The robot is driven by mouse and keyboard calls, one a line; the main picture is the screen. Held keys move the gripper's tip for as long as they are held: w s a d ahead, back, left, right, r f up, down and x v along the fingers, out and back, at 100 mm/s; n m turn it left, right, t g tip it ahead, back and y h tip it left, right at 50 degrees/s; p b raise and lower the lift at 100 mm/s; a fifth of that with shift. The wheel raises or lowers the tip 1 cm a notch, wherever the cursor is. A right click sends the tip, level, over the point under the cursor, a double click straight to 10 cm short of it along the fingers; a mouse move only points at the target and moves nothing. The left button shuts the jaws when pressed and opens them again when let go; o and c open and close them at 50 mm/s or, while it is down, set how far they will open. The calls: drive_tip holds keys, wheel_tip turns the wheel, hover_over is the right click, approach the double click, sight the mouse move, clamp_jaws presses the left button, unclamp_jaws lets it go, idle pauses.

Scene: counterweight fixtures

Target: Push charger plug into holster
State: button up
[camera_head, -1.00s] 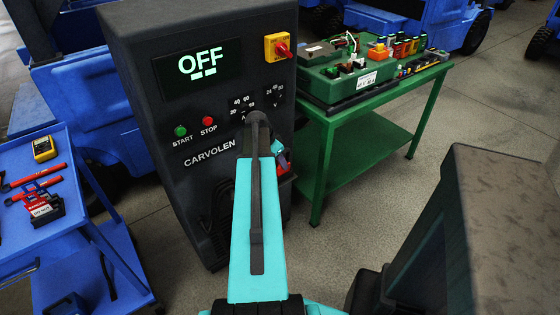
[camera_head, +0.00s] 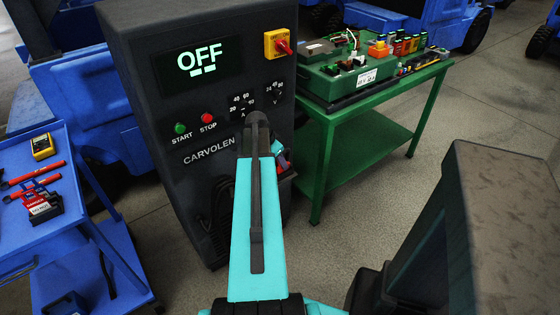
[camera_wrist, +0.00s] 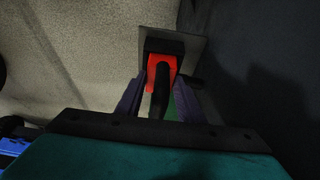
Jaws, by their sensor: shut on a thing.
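The black charger cabinet (camera_head: 150,95) stands upright in the head view, its display reading OFF. My turquoise arm covers part of its front, and my gripper is mostly hidden behind the arm at the cabinet's lower right. In the wrist view my gripper (camera_wrist: 158,98) is shut on the red charger plug (camera_wrist: 162,66), with a purple-grey finger on each side. A dark cable runs from the plug back between the fingers. The plug's far end meets a black piece on a grey plate (camera_wrist: 198,48), apparently the holster. How deep the plug sits cannot be told.
A blue cart (camera_head: 95,225) with tools stands at the left. A green table (camera_head: 400,85) with battery gear stands at the right behind the cabinet. Open concrete floor lies to the right. A yellow and red switch (camera_head: 277,44) is on the cabinet front.

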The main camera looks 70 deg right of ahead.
drive_tip(key=shift+f, duration=0.2)
drive_tip(key=o, duration=1.3)
drive_tip(key=shift+c, duration=0.2)
drive_tip(key=v, duration=1.2)
drive_tip(key=shift+b, duration=0.35)
drive_tip(key=shift+s+a+f, duration=0.1)
drive_tip(key=shift+s, duration=0.05)
